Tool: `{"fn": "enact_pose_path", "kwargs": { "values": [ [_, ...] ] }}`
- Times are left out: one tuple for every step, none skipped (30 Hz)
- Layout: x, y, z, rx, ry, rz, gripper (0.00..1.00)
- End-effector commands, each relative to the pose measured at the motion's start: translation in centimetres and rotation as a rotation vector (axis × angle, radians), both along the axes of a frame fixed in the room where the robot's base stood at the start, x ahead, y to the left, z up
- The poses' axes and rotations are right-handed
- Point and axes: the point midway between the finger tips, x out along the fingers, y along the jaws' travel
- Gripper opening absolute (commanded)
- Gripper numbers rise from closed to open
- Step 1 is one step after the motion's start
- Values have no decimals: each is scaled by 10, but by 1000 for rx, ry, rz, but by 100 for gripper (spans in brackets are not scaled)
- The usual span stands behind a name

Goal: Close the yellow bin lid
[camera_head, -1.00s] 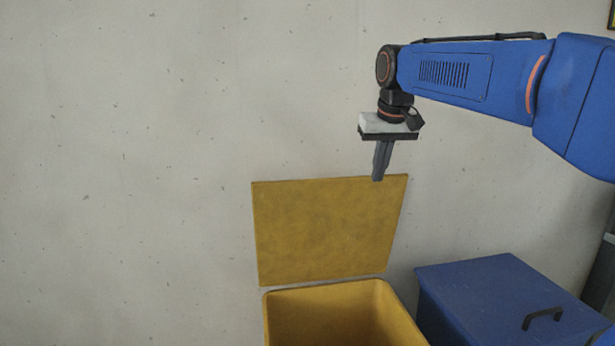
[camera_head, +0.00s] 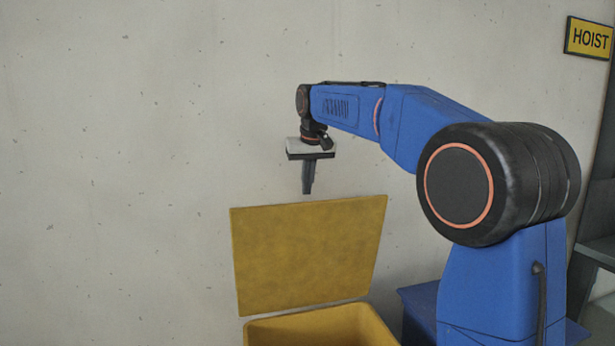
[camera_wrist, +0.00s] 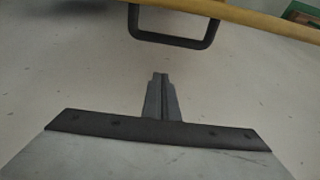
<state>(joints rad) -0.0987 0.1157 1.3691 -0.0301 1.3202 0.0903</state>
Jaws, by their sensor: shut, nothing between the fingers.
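The yellow lid (camera_head: 308,255) stands open and upright at the back of the yellow bin (camera_head: 320,330), near the wall. My gripper (camera_head: 308,192) points down with its fingers shut and empty, just above the middle of the lid's top edge in the head view. In the wrist view, the lid's edge (camera_wrist: 240,14) crosses the top, and a black handle (camera_wrist: 176,40) sticks out from it towards my fingers (camera_wrist: 160,78). The fingers are apart from the handle, on the handle's side of the lid. The handle is hidden in the head view.
The concrete wall (camera_head: 120,170) runs behind the bins. A yellow HOIST sign (camera_head: 589,38) and a dark rack (camera_head: 597,250) are at the far right. The left side is clear.

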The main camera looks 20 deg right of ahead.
Motion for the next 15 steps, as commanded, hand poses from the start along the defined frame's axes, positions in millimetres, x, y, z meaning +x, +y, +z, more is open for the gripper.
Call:
{"fn": "enact_pose_path", "kwargs": {
  "values": [
    [3,0,-9,0,2,0,0],
    [5,0,-14,0,3,0,0],
    [7,0,-21,0,3,0,0],
    [9,0,-26,0,3,0,0],
    [10,0,-31,0,3,0,0],
    [13,0,-38,0,2,0,0],
    [14,0,-43,0,3,0,0],
    [8,0,-40,0,-1,0,0],
    [2,0,-38,0,-2,0,0],
    [-2,0,-38,0,-2,0,0],
    [-6,0,-39,0,-1,0,0],
    [-10,0,-39,0,-1,0,0],
    [-13,0,-39,0,-1,0,0],
    [-15,0,-39,0,-1,0,0],
    [-18,0,-39,0,-1,0,0]
  ]
}}
